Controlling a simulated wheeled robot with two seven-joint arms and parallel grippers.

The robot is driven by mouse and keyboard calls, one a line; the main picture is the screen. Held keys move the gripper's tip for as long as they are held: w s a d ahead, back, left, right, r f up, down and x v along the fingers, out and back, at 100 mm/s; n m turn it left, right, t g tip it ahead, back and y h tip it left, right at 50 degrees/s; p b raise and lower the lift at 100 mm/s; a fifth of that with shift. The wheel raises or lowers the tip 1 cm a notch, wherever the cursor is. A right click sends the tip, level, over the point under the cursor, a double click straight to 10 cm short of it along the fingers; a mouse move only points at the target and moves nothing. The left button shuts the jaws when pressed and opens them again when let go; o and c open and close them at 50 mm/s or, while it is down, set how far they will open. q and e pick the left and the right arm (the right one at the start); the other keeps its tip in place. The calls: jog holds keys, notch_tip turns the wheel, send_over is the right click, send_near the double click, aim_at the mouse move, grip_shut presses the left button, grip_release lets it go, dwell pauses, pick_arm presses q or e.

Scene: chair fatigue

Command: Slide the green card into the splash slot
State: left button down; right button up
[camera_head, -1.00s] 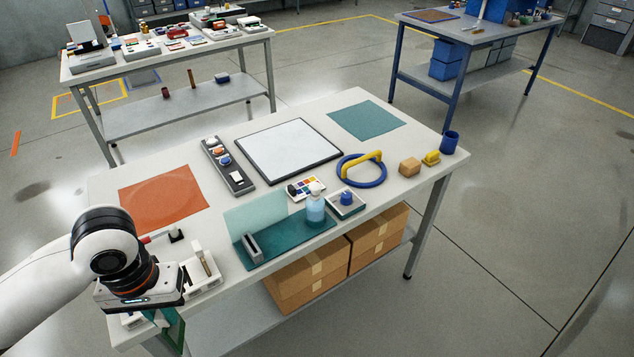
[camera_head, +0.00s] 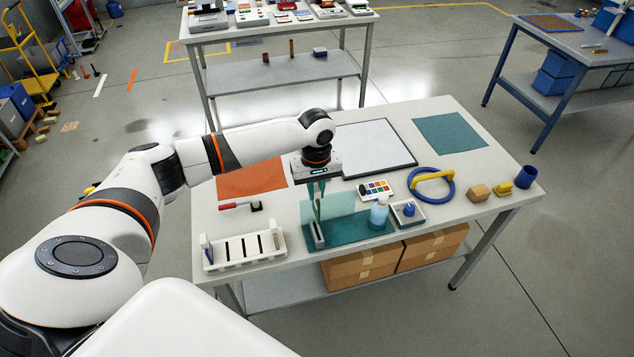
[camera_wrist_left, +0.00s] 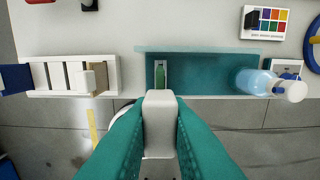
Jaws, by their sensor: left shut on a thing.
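My left gripper (camera_head: 317,188) points down with teal fingers shut on the green card (camera_head: 317,210), above the left end of the teal mat (camera_head: 356,230). In the left wrist view a pale block (camera_wrist_left: 160,108) sits between the fingers, with the card's green edge (camera_wrist_left: 160,77) beyond it. The grey slot holder (camera_head: 318,237) stands on the mat in front of the translucent splash screen (camera_head: 338,204). The card lines up with the slot (camera_wrist_left: 160,62). I cannot tell how far, if at all, it is inside. My right gripper is not in view.
A white rack (camera_head: 243,250) with several slots stands left of the mat. A spray bottle (camera_head: 379,212) and a tray with a blue knob (camera_head: 407,213) stand to the right. A colour palette (camera_head: 376,188) lies behind.

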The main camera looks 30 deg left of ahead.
aim_at(317, 205)
pick_arm(q)
jog(key=shift+d, duration=0.1)
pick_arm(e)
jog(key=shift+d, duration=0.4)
pick_arm(q)
jog(key=shift+r+p, duration=0.1)
jog(key=shift+p, duration=0.55)
jog(key=shift+f+b, duration=0.4)
jog(key=shift+f, duration=0.15)
notch_tip(317, 205, down, 3)
jog(key=shift+f+b, duration=0.15)
jog(key=shift+b, duration=0.4)
jog(key=shift+f, duration=0.8)
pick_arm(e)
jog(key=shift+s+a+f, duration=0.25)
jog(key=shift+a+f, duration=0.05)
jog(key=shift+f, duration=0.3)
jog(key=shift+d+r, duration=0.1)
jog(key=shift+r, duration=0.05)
pick_arm(q)
jog(key=shift+p, duration=0.3)
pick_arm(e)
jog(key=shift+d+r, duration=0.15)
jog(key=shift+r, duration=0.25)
